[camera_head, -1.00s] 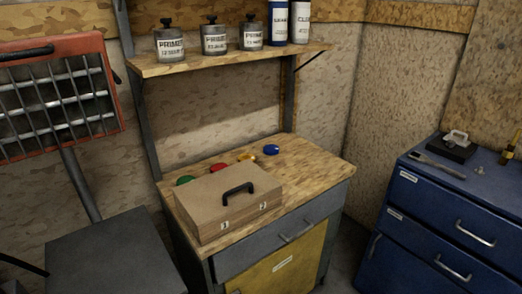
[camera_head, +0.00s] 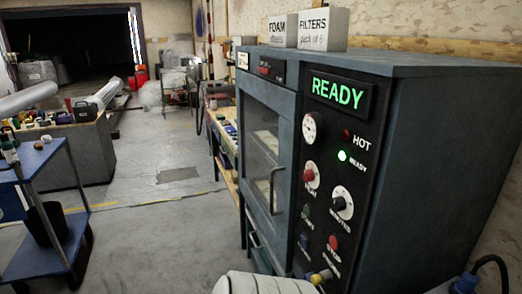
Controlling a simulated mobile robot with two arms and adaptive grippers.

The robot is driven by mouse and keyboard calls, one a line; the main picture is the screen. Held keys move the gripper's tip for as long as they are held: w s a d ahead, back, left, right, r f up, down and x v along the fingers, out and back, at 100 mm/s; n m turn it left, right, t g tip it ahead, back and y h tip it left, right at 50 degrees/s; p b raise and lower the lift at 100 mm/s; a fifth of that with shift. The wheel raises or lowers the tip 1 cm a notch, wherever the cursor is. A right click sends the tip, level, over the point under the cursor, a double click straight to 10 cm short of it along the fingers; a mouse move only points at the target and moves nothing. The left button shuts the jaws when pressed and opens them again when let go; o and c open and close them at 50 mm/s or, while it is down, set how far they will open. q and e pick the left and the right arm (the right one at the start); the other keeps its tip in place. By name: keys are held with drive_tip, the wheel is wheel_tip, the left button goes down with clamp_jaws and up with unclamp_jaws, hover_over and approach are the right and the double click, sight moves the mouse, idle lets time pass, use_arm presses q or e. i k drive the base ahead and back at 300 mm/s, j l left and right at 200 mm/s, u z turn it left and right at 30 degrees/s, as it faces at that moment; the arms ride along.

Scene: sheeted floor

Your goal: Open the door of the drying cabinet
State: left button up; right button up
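The drying cabinet (camera_head: 425,130) is a large blue-grey box on the right of the head view. Its door (camera_head: 285,98) is on the left-facing front, seen at a steep angle, with a glass window (camera_head: 262,135) and a metal bar handle (camera_head: 272,190). The door looks shut. Beside it, a black control panel (camera_head: 318,215) carries a dial, knobs and buttons. Its display (camera_head: 338,93) reads READY in green, and a green lamp (camera_head: 342,156) is lit. Neither of my grippers is in view. A pale rounded shape at the bottom edge seems to be part of my arm.
Boxes marked FOAM (camera_head: 281,32) and FILTERS (camera_head: 323,28) stand on top of the cabinet. A blue cart (camera_head: 40,160) is at the left, with a long counter (camera_head: 85,150) behind it. A workbench (camera_head: 222,140) stands beyond the cabinet. The floor (camera_head: 160,235) between is clear.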

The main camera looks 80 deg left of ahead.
sight(288, 102)
drive_tip(key=u, duration=2.8)
